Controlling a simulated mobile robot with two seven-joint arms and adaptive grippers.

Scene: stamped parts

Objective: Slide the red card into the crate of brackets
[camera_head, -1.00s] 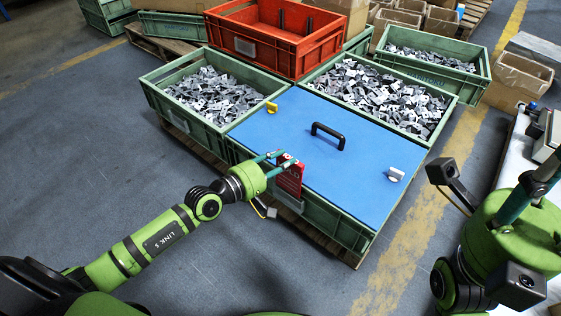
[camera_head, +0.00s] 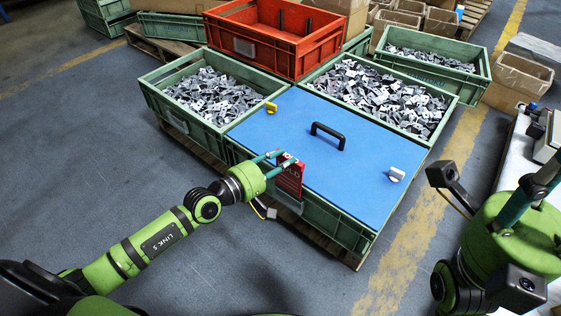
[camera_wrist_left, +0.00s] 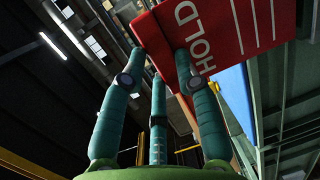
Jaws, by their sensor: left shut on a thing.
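The red card (camera_head: 291,181) stands roughly upright at the front wall of the green crate with a blue lid (camera_head: 300,130). My left gripper (camera_head: 287,160) is shut on its upper edge. The left wrist view shows the card (camera_wrist_left: 225,35) with white "HOLD" lettering and the left fingers (camera_wrist_left: 163,55) at its edge. A pale holder (camera_head: 288,203) shows on the crate wall just below the card; I cannot tell whether the card is inside it. Open green crates of grey brackets stand behind left (camera_head: 213,97) and behind right (camera_head: 380,97). My right gripper (camera_head: 535,190) is partly cut off.
An empty-looking red crate (camera_head: 270,45) stands at the back. The crates rest on a wooden pallet (camera_head: 310,232). The floor at the left is clear.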

